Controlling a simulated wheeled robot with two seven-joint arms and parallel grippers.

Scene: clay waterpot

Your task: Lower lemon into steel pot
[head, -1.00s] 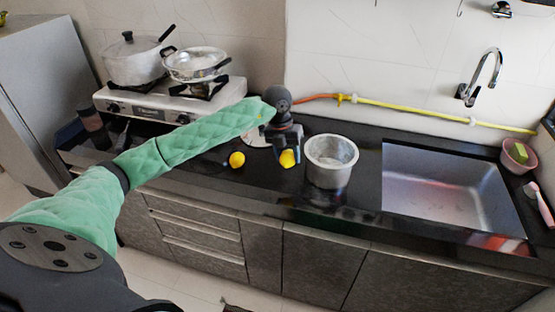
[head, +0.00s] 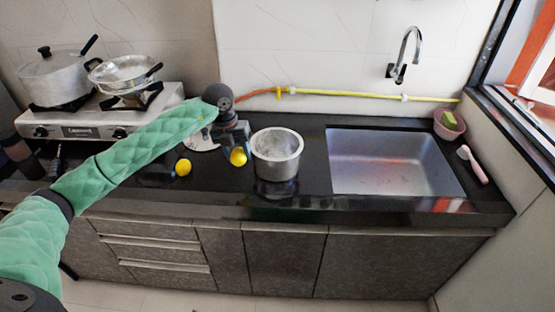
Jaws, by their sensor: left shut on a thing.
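The steel pot (head: 277,168) stands open and upright on the black counter, left of the sink. My left gripper (head: 238,153) is shut on a yellow lemon (head: 238,158), which shows at its fingertips just left of the pot, apart from its opening. Whether the lemon is clear of the counter is hard to tell. A second lemon (head: 183,168) lies on the counter farther left. My right gripper is not in view.
A white gas stove (head: 85,127) with a lidded pot (head: 55,77) and a pan (head: 124,70) stands at left. The sink (head: 392,160) is at right, with a pink bowl (head: 449,127) beyond it. A yellow-orange hose (head: 350,95) runs along the wall.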

